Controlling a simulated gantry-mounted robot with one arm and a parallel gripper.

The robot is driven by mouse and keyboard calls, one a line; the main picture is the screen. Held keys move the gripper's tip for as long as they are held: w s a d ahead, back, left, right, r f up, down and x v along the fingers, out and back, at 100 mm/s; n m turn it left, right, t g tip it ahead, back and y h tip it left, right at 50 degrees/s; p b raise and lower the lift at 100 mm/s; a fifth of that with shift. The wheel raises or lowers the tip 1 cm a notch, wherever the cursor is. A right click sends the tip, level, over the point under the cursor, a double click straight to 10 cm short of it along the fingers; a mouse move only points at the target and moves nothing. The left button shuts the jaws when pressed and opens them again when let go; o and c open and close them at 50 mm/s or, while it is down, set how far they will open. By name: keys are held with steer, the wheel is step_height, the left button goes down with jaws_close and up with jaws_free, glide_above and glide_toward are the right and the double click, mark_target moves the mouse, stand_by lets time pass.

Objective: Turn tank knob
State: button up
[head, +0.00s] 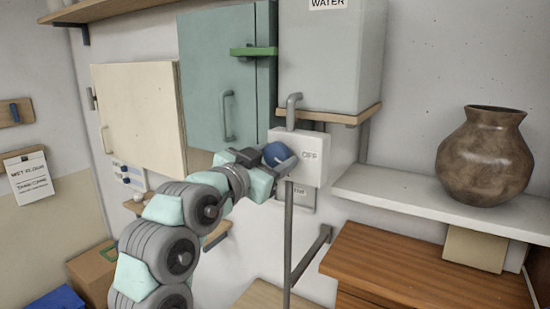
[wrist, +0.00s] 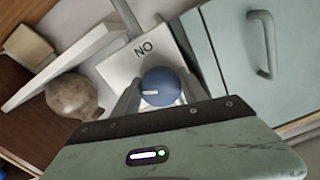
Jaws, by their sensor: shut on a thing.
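The box (head: 312,158) hangs on a pipe below a grey tank (head: 330,60) labelled WATER. In the wrist view the knob (wrist: 161,87) shows a white pointer mark, and the box (wrist: 128,72) shows the word ON. My gripper (head: 270,160) is at the knob, its fingers on either side and shut on it. In the wrist view the fingers (wrist: 160,96) flank the knob; their tips are partly hidden.
A teal cabinet (head: 225,75) with a green latch bar (head: 254,51) stands left of the tank, close to my arm. A cream cabinet (head: 138,115) is further left. A brown vase (head: 485,160) stands on a white shelf (head: 400,192) at right, above a wooden cabinet (head: 425,265).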

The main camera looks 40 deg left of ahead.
steer(key=n+p, duration=0.1)
steer(key=n, duration=0.3)
steer(key=shift+d+r, duration=0.1)
steer(key=shift+r, duration=0.05)
steer(key=shift+n+p, duration=0.45)
steer(key=shift+n, duration=0.15)
steer(key=o, duration=1.4)
steer(key=shift+c, duration=0.2)
steer(key=s+d+b, duration=0.2)
steer(key=s, duration=0.8)
steer(key=shift+s, duration=0.3)
